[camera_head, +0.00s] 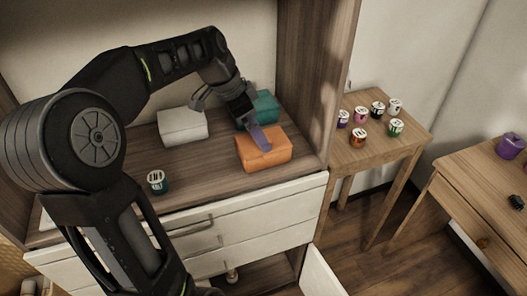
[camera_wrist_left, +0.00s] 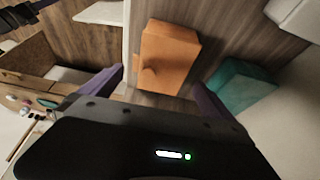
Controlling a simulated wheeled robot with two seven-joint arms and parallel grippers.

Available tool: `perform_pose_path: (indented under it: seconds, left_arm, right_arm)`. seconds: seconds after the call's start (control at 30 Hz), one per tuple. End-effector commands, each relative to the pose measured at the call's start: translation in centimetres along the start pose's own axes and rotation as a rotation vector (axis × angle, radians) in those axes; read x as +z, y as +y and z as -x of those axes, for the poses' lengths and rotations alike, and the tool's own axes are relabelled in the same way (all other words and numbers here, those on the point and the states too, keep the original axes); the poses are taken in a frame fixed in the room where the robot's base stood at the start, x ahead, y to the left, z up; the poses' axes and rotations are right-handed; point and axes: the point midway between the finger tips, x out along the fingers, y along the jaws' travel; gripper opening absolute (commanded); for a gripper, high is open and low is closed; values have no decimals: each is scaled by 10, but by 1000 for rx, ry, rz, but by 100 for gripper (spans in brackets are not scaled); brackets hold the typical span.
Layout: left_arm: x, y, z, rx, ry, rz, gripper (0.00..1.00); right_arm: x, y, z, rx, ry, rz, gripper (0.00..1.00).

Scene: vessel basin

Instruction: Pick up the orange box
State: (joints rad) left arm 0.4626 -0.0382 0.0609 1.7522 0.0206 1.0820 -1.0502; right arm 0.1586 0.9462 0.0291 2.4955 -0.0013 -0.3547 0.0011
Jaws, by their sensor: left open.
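The orange box (camera_head: 277,154) lies on the wooden cabinet top, close to its front edge and right of the middle. My left gripper (camera_head: 262,135) reaches down to it from behind, with a purple finger in front of the box's top in the head view. In the left wrist view the orange box (camera_wrist_left: 168,50) shows ahead of the gap between the two spread purple fingers of the left gripper (camera_wrist_left: 158,82). The gripper is open and holds nothing; I cannot tell whether a finger touches the box. My right gripper is not in view.
A teal box (camera_head: 265,106) stands just behind the orange box, partly hidden by my gripper. A white box (camera_head: 183,126) is to its left, and a dark green jar (camera_head: 157,182) near the front edge. The cabinet's side wall (camera_head: 312,80) rises on the right. A side table (camera_head: 405,150) holds several jars.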

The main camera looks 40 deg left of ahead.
Motion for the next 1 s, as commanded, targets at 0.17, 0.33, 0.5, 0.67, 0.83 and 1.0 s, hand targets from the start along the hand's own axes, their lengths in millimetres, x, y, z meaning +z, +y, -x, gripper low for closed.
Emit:
perform_pose_path:
  seconds: [0.17,0.33,0.5,0.67,0.83,1.0]
  left_arm:
    - [0,0,0,-1,0,0,100]
    - [0,0,-4,0,0,1,100]
    - [-1,0,-25,2,-2,2,100]
    - [-1,0,-47,1,-1,1,100]
    - [-1,-1,-52,-2,1,0,100]
    - [-1,-1,-52,-2,1,0,100]
  right_arm:
    - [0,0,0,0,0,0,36]
    - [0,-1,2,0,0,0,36]
    - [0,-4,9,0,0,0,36]
    - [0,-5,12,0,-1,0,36]
    - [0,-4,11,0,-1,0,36]
    - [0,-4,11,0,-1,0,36]
